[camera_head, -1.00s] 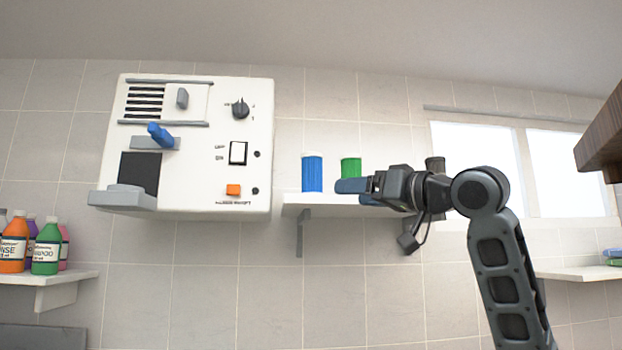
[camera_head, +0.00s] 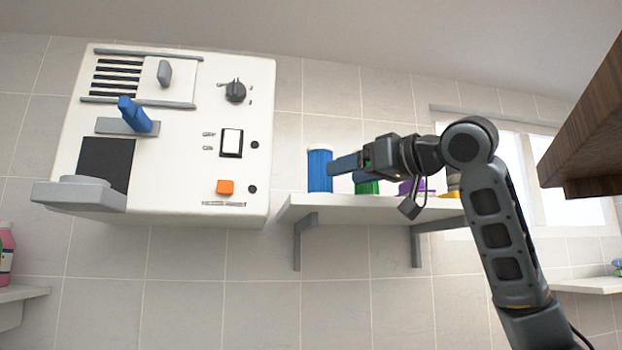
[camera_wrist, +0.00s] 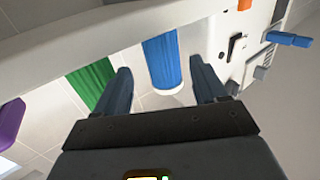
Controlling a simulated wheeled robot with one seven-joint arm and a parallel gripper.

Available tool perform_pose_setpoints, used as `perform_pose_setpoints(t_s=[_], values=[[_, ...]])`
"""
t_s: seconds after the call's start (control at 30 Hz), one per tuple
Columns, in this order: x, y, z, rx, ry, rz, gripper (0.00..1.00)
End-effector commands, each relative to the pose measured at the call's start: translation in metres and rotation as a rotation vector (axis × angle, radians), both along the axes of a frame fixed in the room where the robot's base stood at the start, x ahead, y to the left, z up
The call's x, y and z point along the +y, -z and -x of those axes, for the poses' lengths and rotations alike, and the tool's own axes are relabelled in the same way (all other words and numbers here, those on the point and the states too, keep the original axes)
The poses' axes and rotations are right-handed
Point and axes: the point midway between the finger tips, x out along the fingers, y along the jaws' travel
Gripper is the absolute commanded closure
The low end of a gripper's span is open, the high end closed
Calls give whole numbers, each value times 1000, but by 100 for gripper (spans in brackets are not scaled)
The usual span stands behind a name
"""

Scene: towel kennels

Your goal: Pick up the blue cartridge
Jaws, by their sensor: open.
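The blue cartridge (camera_head: 319,170) stands upright on the white wall shelf (camera_head: 300,206), just right of the wall machine. It is a ribbed blue cylinder with a pale top. My gripper (camera_head: 335,166) is at its right side in the head view, with a finger reaching toward it and overlapping its edge. In the wrist view the blue cartridge (camera_wrist: 163,62) shows between the two open fingers (camera_wrist: 165,85), beyond their tips or near them; contact cannot be told.
A green cartridge (camera_head: 367,187) stands close on the right, partly behind my gripper. A purple item (camera_head: 411,187) and a yellow one (camera_head: 453,183) are farther right. The white machine (camera_head: 180,130) with a blue lever is left. A wooden cabinet (camera_head: 590,125) hangs upper right.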

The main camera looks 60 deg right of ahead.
Motion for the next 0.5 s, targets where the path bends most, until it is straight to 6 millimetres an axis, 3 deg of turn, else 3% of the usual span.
perform_pose_setpoints(t_s=[0.5], values=[[-12, -2, -51, 3, 1, -2, 29]])
